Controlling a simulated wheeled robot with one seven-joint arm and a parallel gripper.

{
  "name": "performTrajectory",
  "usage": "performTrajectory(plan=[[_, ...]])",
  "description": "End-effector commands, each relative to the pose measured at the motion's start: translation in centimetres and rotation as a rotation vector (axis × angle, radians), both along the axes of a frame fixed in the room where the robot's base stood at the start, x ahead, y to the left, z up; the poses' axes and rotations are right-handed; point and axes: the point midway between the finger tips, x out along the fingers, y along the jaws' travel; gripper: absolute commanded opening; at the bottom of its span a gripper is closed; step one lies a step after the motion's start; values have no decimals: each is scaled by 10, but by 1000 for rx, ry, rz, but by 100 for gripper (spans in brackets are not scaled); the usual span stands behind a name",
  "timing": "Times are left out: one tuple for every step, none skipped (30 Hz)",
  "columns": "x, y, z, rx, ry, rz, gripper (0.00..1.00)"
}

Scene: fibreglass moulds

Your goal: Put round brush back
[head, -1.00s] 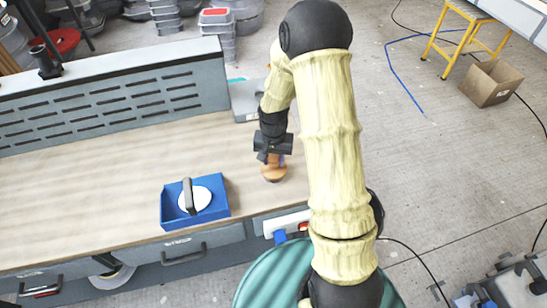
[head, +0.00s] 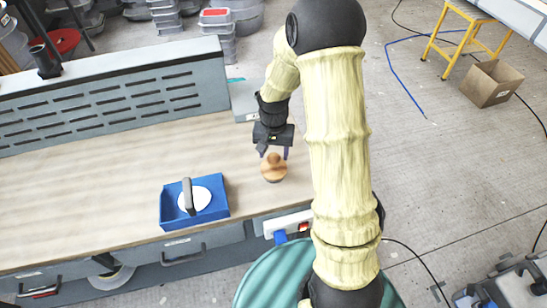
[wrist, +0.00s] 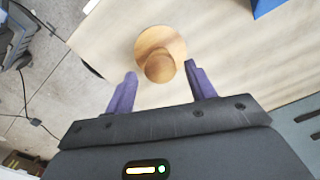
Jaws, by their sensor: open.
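A round wooden brush (head: 274,168) with a knob on top stands on the workbench near its right end. It also shows in the wrist view (wrist: 160,55), knob towards the camera. My gripper (head: 274,153) is open just above and behind the brush. In the wrist view, the two purple fingers (wrist: 162,88) are spread apart on the near side of the knob, with nothing between them. A blue tray (head: 166,214) stands on the bench to the left of the brush. A white disc with a dark handle (head: 188,197) lies in it.
The wooden bench top (head: 90,185) is clear to the left of the tray. A grey slotted panel (head: 120,103) runs along its back. A teal drum (head: 268,281) stands in front of the bench, near my arm.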

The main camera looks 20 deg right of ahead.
Motion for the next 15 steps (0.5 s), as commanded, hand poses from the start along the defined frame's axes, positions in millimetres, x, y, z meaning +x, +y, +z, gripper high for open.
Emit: performTrajectory(plan=[[2,0,10,0,-7,-1,55],[2,0,15,0,-6,-1,55],[1,0,23,0,-6,-1,55],[1,0,28,0,-6,-1,55],[1,0,35,0,-6,-1,55],[2,0,43,0,-6,-1,55],[2,0,49,0,-6,-1,55],[1,0,54,0,-6,0,55],[2,0,61,0,-7,0,55],[1,0,66,-1,-5,0,55],[1,0,70,-1,-5,0,55],[1,0,75,-1,-4,0,55],[1,0,78,0,-3,0,55],[1,0,80,0,-3,0,55],[1,0,83,1,-1,0,55]])
